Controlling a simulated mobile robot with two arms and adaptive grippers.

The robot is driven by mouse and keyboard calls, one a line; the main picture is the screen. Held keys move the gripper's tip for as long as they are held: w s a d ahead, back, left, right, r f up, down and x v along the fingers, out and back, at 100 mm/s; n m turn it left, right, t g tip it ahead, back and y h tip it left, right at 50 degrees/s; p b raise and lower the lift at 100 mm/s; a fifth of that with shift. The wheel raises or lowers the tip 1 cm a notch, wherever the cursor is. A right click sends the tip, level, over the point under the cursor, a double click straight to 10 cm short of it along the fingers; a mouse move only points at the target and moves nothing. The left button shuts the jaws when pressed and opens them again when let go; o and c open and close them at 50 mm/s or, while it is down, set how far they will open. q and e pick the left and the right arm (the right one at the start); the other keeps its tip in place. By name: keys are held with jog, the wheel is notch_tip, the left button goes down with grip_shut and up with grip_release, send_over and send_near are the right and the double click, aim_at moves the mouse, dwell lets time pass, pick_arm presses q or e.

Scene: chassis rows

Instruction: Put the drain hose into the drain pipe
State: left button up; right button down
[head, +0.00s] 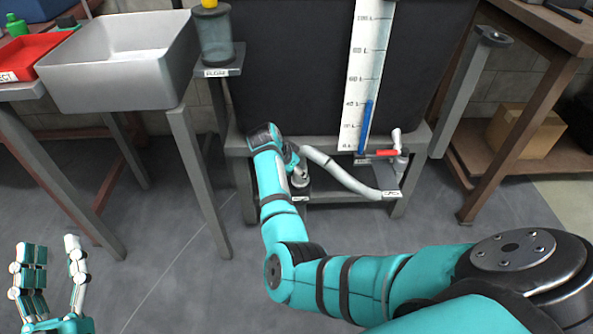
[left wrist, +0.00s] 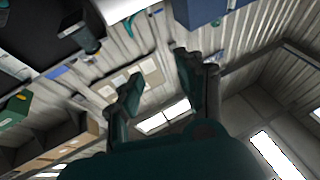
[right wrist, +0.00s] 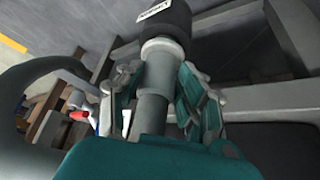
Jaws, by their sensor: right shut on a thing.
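The grey drain hose (head: 345,176) curves from the outlet under the tank to my right gripper (head: 290,162) in the head view. In the right wrist view my right gripper (right wrist: 150,85) is shut around the straight grey end of the hose (right wrist: 151,110). The black, labelled drain pipe (right wrist: 168,22) lies straight beyond the fingertips, and a wider grey collar shows at its mouth. The hose end lines up with the collar; I cannot tell how deep it sits. In the head view the drain pipe (head: 299,182) is partly hidden. My left gripper (head: 52,280) is open and empty at the lower left.
A dark tank (head: 295,70) with a level scale (head: 366,60) stands on a grey frame. A valve with a red handle (head: 382,153) is near the hose's other end. The floor between is clear.

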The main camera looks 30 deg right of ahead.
jog(key=shift+f+b, duration=0.3)
jog(key=shift+f, duration=0.25)
pick_arm(q)
jog(key=shift+s+r+t, duration=0.6)
jog(key=shift+r+t, duration=0.2)
jog(key=shift+r, duration=0.15)
pick_arm(e)
jog(key=c, duration=0.8)
grip_release()
pick_arm(q)
jog(key=shift+r, duration=0.1)
pick_arm(e)
jog(key=shift+o, duration=0.2)
